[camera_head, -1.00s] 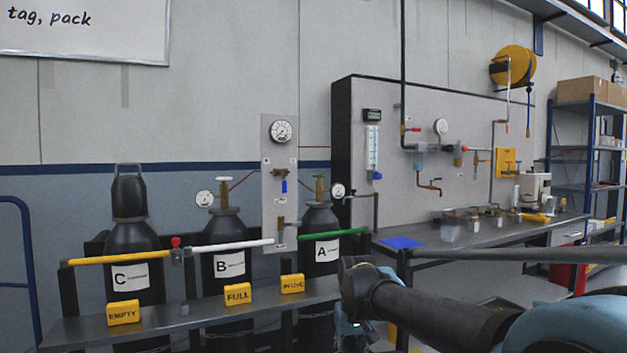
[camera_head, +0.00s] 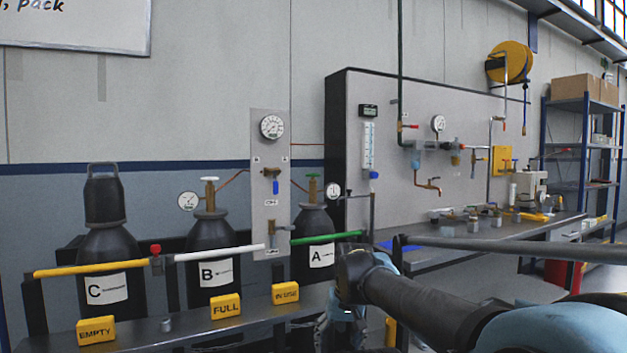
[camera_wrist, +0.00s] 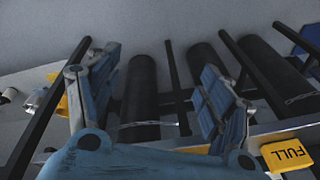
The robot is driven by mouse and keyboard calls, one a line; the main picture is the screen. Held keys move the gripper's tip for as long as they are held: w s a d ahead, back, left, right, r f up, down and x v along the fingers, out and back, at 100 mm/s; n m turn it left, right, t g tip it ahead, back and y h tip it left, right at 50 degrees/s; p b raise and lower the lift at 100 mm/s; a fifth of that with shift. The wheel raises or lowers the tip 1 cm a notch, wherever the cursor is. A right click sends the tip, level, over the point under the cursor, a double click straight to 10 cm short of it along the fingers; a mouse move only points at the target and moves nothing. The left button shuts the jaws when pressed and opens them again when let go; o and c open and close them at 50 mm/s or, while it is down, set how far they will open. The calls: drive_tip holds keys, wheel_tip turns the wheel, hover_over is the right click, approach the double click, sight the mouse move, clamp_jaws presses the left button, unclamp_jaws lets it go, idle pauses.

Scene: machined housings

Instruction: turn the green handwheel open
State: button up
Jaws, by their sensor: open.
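The green handwheel (camera_head: 313,176) sits on top of the black gas cylinder labelled A (camera_head: 318,220) in the head view. It stands upright on a brass-coloured valve, with a round gauge (camera_head: 333,190) just to its right. My gripper (camera_wrist: 162,65) is open and empty in the wrist view, its two blue fingers wide apart. In the head view the gripper is low, below and slightly right of the handwheel and well apart from it, mostly hidden behind my arm. The wrist view shows dark cylinders and a chain beyond the fingers; the handwheel is not visible there.
A rail with yellow, white and green (camera_head: 318,239) sections crosses in front of the cylinders. Cylinder B (camera_head: 208,236) has a white handwheel (camera_head: 210,180). A grey shelf holds yellow signs, including FULL (camera_head: 226,306). A grey panel (camera_head: 270,215) stands between A and B.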

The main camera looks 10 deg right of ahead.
drive_tip(key=w+a+r+m+t+y, duration=0.1)
drive_tip(key=w+a+r+m+y, duration=0.3)
drive_tip(key=w+r+m, duration=0.5)
drive_tip(key=m+t+y, duration=0.7)
drive_tip(key=m+t, duration=0.3)
drive_tip(key=m, duration=0.8)
approach(314, 175)
drive_tip(key=x, duration=0.4)
drive_tip(key=w+d+x, duration=0.1)
drive_tip(key=x, duration=0.7)
drive_tip(key=shift+w+d+f, duration=0.2)
drive_tip(key=shift+w+d, duration=0.05)
drive_tip(key=shift+d, duration=0.05)
drive_tip(key=shift+c, duration=0.6)
drive_tip(key=c, duration=1)
